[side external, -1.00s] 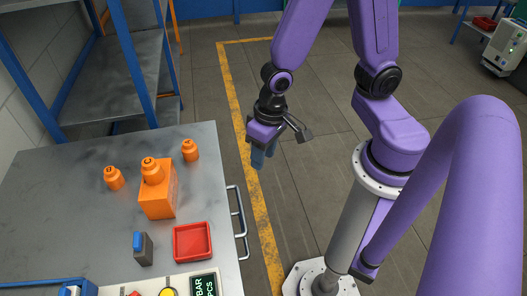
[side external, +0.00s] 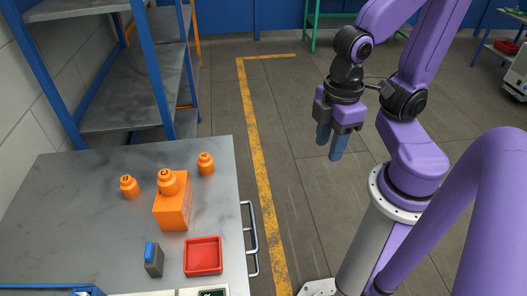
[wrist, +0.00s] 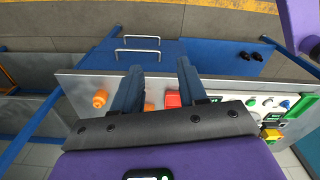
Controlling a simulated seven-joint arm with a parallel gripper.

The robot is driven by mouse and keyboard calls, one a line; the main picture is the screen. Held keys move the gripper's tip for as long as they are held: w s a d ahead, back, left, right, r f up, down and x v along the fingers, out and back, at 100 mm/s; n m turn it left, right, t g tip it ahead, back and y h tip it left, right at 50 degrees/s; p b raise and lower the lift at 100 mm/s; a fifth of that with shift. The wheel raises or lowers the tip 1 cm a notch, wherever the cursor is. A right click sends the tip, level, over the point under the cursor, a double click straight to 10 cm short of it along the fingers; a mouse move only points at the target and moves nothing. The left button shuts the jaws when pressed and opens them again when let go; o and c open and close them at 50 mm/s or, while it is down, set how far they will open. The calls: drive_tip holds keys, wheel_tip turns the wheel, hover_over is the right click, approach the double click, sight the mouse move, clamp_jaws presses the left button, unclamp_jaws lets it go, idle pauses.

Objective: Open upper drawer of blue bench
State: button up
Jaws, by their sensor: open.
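The blue bench has a grey top (side external: 90,190), with its drawer side facing right in the side view. In the wrist view its blue drawer front (wrist: 180,47) shows two metal bar handles. The handle nearer the bench top (wrist: 137,51) appears to be the upper drawer's; the other handle (wrist: 142,37) is farther from the top. The drawers look shut. Handle bars also show at the bench's right edge (side external: 249,225) in the side view. My gripper (side external: 329,148) is open and empty, fingers pointing down, in the air right of the bench and apart from the handles.
On the bench top stand orange bottles (side external: 206,164), an orange box (side external: 173,211) with a bottle on it, a red tray (side external: 203,256) and a grey-blue item (side external: 154,260). A blue-framed shelf (side external: 130,95) stands behind.

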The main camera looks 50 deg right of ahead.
drive_tip(key=m+t+y, duration=0.1)
drive_tip(key=m, duration=2)
hover_over(254, 222)
drive_tip(key=s+d, duration=0.3)
wheel_tip(254, 222, down, 20)
drive_tip(key=w+a+f, duration=0.1)
drive_tip(key=f, duration=0.4)
drive_tip(key=a+f, duration=0.1)
drive_tip(key=f, duration=0.5)
drive_tip(key=w+a+f, duration=0.1)
drive_tip(key=f, duration=0.5)
drive_tip(key=shift+w+f, duration=0.15)
drive_tip(key=shift+w, duration=0.2)
clamp_jaws()
